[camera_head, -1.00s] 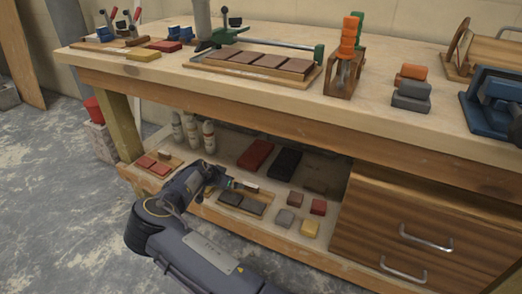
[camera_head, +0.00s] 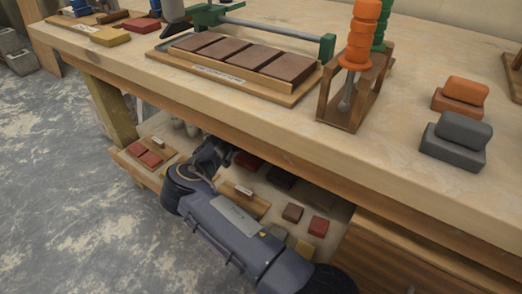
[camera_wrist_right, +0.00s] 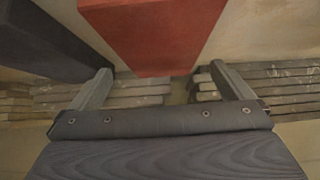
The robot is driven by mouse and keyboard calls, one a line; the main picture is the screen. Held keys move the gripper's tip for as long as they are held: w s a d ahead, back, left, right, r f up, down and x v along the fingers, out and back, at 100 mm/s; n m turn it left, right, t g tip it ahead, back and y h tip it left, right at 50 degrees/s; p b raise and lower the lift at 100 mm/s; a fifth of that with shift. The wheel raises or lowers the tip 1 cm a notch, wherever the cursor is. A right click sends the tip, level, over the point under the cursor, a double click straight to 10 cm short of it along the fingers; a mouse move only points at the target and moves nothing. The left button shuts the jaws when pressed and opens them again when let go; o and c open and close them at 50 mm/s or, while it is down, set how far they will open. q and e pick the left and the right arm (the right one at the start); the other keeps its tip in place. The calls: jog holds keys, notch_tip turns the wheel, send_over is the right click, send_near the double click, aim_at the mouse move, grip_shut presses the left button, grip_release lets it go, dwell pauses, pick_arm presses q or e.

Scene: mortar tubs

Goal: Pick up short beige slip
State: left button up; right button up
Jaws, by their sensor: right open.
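A small pale slip (camera_head: 244,191), beige to white, stands out on a wooden tray (camera_head: 262,207) on the lower shelf; I cannot tell its exact shape. It is not visible in the right wrist view. My right arm reaches in from the bottom of the head view, and its gripper is around the shelf opening, mostly hidden by the arm and bench edge. In the right wrist view my right gripper (camera_wrist_right: 163,88) is open, with nothing between its fingertips. A red block (camera_wrist_right: 155,35) hangs in view above the fingers, with a dark block (camera_wrist_right: 45,40) at left. My left gripper is not in view.
The bench top (camera_head: 200,95) overhangs the shelf. Small red (camera_head: 318,226) and brown (camera_head: 292,213) blocks lie right of the tray. A tray with red tiles (camera_head: 146,157) lies at left. Wooden drawers (camera_head: 390,262) close off the right side.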

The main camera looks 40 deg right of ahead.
jog(key=b+x, duration=0.2)
jog(key=x, duration=0.3)
jog(key=shift+w+a+f+b, duration=0.1)
jog(key=shift+f+b, duration=0.05)
jog(key=shift+b, duration=0.25)
jog(key=shift+w+d+f, duration=0.1)
jog(key=shift+d+f, duration=0.05)
jog(key=shift+d, duration=0.1)
jog(key=c, duration=1.7)
jog(key=shift+r, duration=0.25)
jog(key=shift+c, duration=0.2)
jog(key=shift+r, duration=0.1)
